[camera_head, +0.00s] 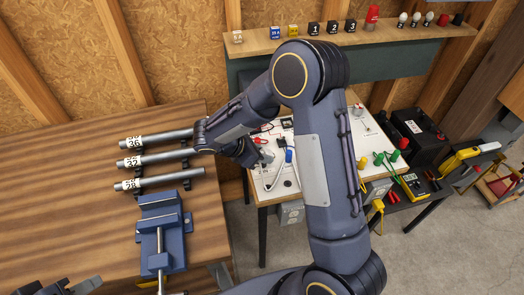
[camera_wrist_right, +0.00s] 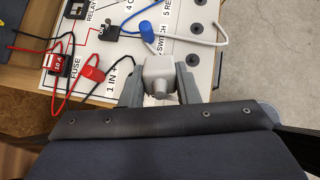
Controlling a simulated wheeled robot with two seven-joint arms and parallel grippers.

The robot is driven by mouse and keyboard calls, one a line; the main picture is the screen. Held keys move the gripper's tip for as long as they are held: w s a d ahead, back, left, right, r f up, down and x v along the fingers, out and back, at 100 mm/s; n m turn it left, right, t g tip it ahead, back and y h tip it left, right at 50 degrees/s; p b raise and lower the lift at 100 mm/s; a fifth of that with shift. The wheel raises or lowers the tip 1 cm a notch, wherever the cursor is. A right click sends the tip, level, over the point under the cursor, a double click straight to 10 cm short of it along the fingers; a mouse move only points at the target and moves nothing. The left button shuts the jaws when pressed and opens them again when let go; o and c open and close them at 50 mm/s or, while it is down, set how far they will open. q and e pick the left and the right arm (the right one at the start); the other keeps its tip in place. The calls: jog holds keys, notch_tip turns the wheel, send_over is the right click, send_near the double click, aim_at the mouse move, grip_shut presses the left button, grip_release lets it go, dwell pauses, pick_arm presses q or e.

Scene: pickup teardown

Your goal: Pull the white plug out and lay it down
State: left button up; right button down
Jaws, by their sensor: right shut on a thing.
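My right gripper (camera_wrist_right: 160,85) is shut on the white plug (camera_wrist_right: 159,70), a pale block between its two grey fingers in the right wrist view. The plug is over the lower edge of the white board (camera_wrist_right: 205,65); I cannot tell whether it still sits in a socket. In the head view my right gripper (camera_head: 262,157) is at the board's left part, partly behind my own arm, and the plug is hard to make out. Dark grey parts of my left gripper (camera_head: 70,287) show at the bottom left, over the wooden table; its jaws are not clear.
A blue plug (camera_wrist_right: 148,30), a red piece (camera_wrist_right: 93,74) and loose wires lie close to my right gripper. A blue vise (camera_head: 160,235) and several pipes (camera_head: 160,160) are on the wooden table (camera_head: 60,200). A shelf (camera_head: 265,45) runs behind the board.

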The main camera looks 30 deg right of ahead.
jog(key=shift+f+b, duration=1.85)
jog(key=shift+f, duration=1.1)
jog(key=c, duration=1)
grip_release()
jog(key=b+v, duration=0.1)
jog(key=v, duration=0.7)
jog(key=shift+d, duration=0.1)
